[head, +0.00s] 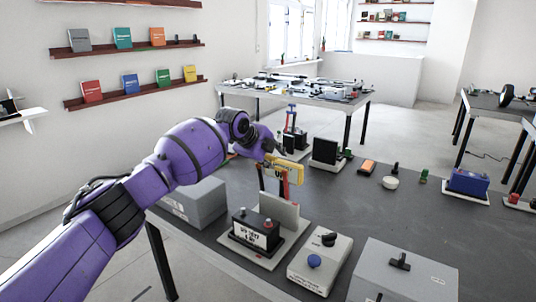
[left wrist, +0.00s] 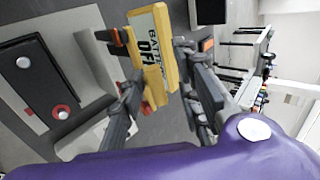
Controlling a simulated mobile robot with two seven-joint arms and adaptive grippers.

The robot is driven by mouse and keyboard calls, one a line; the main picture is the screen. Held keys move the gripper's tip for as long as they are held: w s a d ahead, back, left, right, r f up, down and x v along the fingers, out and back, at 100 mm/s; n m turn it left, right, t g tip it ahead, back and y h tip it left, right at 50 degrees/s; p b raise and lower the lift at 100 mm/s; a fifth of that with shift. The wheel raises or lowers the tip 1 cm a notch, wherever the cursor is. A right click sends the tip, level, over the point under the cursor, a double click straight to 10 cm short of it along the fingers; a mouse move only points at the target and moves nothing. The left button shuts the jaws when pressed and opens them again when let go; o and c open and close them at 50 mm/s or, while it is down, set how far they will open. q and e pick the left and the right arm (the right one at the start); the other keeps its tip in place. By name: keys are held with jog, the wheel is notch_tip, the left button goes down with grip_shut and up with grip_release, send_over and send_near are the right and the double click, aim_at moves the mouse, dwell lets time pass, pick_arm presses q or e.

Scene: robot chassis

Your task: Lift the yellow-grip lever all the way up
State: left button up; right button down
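The lever's yellow grip (head: 286,166) stands above a grey upright panel, with a red part beside it, on the near left of the dark table. In the left wrist view the yellow grip (left wrist: 158,62) has a white label reading "BATTERY OFF". My left gripper (head: 268,150) is at the grip. In the left wrist view my left gripper (left wrist: 158,82) has one finger on each side of the grip, close to its edges. I cannot tell whether both fingers press on it. My right gripper is not in view.
A black battery (head: 256,231) stands in front of the lever's panel. Another grey box (head: 196,205) is under my left arm.

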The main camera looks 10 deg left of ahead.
pick_arm(q)
jog(key=v, duration=1.2)
